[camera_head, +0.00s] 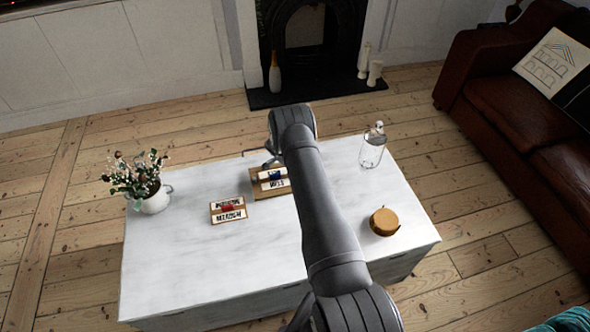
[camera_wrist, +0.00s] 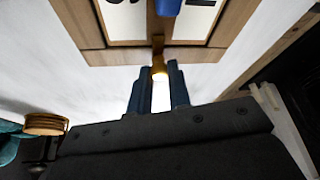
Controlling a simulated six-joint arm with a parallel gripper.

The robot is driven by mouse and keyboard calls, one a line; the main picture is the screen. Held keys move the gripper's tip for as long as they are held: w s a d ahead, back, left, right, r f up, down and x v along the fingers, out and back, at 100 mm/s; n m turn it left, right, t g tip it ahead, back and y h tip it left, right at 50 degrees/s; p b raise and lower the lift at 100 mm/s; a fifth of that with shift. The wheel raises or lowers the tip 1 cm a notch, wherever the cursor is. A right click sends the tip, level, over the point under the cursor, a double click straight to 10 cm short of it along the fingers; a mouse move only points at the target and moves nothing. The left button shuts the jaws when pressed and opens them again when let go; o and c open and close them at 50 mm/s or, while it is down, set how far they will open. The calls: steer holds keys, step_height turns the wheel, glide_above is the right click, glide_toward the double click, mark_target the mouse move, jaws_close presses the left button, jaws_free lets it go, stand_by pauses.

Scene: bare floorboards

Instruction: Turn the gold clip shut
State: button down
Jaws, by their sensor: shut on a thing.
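The gold clip (camera_wrist: 158,64) is a small gold piece at the edge of a wooden-framed box in the wrist view. My gripper (camera_wrist: 160,70) has its two blue-grey fingertips on either side of the clip, shut on it. The box (camera_wrist: 235,20) has pale panels with dark lettering, and a blue piece (camera_wrist: 168,6) sits in line with the clip. In the head view the box (camera_head: 258,188) lies on the white table behind my arm. The clip is too small or hidden there, and my arm covers part of the area.
The white table (camera_head: 190,265) also holds a second lettered box with a red piece (camera_head: 228,211), a flower vase (camera_head: 154,197), a glass jug (camera_head: 372,152) and a round wooden container (camera_head: 384,222). The table's front left is clear. A brown sofa (camera_head: 500,90) stands at right.

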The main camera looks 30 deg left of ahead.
steer(key=shift+s+a+m, duration=0.1)
steer(key=shift+m, duration=0.3)
steer(key=c, duration=1.3)
jaws_free()
steer(key=shift+c, duration=0.2)
steer(key=shift+r, duration=0.1)
steer(key=v, duration=1.7)
steer(key=shift+a, duration=0.25)
steer(key=x, duration=1.7)
steer(key=shift+d, duration=0.3)
